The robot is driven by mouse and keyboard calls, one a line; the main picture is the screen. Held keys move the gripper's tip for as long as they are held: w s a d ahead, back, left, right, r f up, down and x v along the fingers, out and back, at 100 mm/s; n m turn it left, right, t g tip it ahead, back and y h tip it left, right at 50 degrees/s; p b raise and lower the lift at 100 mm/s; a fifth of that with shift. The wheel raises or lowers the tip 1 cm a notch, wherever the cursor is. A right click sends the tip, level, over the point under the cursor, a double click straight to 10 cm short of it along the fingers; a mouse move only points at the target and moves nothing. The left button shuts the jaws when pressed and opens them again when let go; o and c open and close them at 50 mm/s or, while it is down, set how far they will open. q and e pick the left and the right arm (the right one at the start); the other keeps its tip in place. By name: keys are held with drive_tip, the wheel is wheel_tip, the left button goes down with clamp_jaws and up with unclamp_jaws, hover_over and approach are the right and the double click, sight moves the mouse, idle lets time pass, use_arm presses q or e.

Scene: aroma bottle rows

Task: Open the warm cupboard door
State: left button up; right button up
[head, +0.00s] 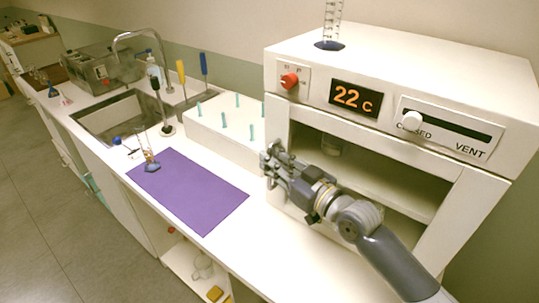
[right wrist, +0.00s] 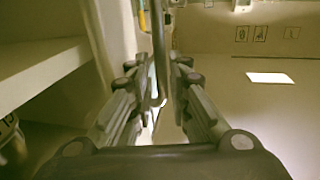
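The warm cupboard (head: 484,62) is the white cabinet at the right in the head view, with a 22 C display. Its front shows an open-looking bay with a shelf (head: 380,170); whether a clear door covers it I cannot tell. My right gripper (head: 270,160) is at the left edge of this bay. In the right wrist view its fingers (right wrist: 164,80) lie on either side of a slim grey upright bar (right wrist: 178,30), perhaps the door handle. Whether they press on it is unclear. My left gripper is not in view.
A red knob (head: 289,81) and a vent slider (head: 412,119) sit above the bay. A graduated cylinder (head: 330,30) stands on top. A white peg rack (head: 215,125) is left of the gripper. The purple mat (head: 190,190) is mostly clear. A jar (head: 331,146) stands inside.

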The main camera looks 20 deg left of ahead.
drive_tip(key=shift+x, duration=0.75)
drive_tip(key=shift+c, duration=0.2)
clamp_jaws()
drive_tip(key=shift+s, duration=0.1)
